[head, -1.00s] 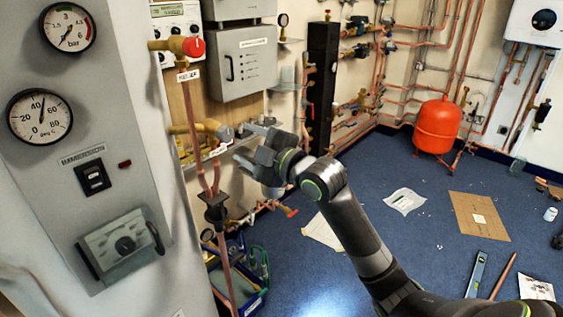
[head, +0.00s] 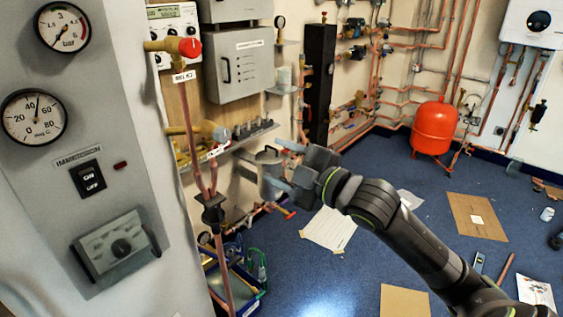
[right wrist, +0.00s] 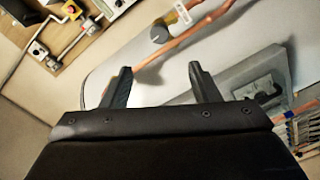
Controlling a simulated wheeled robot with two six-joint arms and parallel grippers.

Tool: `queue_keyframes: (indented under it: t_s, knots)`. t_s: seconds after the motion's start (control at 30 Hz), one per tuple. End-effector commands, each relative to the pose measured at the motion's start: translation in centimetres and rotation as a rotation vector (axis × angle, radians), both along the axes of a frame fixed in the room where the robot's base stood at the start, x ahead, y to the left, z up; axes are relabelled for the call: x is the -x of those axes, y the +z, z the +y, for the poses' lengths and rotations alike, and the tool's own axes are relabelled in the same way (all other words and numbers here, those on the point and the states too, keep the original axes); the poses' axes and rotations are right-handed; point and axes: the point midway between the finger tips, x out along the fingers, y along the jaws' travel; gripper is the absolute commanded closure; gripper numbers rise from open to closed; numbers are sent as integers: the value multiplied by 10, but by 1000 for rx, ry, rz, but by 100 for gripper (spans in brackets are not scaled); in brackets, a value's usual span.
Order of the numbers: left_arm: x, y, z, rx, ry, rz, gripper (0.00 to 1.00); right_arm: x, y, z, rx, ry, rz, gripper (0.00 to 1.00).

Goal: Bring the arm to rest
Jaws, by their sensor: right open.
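My right arm comes into the head view from the lower right, dark with green rings. Its gripper (head: 268,166) points left, in front of the wall below the shelf of fittings. The jaws are open. A grey rounded metal thing shows between or behind the fingers in the head view; I cannot tell which. In the right wrist view the two dark fingertips (right wrist: 158,76) stand apart with nothing gripped. A copper pipe (right wrist: 190,38) and a pale panel lie beyond them. My left gripper is not in view.
The grey gauge panel (head: 105,110) stands close on the left. A copper riser with a red-knobbed valve (head: 188,47) is beside it. A shelf (head: 225,147) holds small fittings. A red tank (head: 434,127) stands at the back. Papers and cardboard (head: 478,217) lie on the blue floor.

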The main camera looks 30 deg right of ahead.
Motion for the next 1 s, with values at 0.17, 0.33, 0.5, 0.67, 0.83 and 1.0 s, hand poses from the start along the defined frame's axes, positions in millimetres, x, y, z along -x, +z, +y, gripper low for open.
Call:
queue_keyframes:
  t_s: [0.17,0.33,0.5,0.67,0.83,1.0]
  knots:
    - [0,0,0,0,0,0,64,0,0,0,0,0,0,44]
    - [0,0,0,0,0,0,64,-2,-2,-2,-4,-6,5,44]
    - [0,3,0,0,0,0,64,-28,-39,-29,-86,-86,88,44]
    - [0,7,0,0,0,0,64,-59,-130,-81,-229,-249,249,44]
    - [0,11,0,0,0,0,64,-58,-251,-128,-355,-429,430,44]
    - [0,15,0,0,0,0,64,-20,-374,-155,-445,-592,606,44]
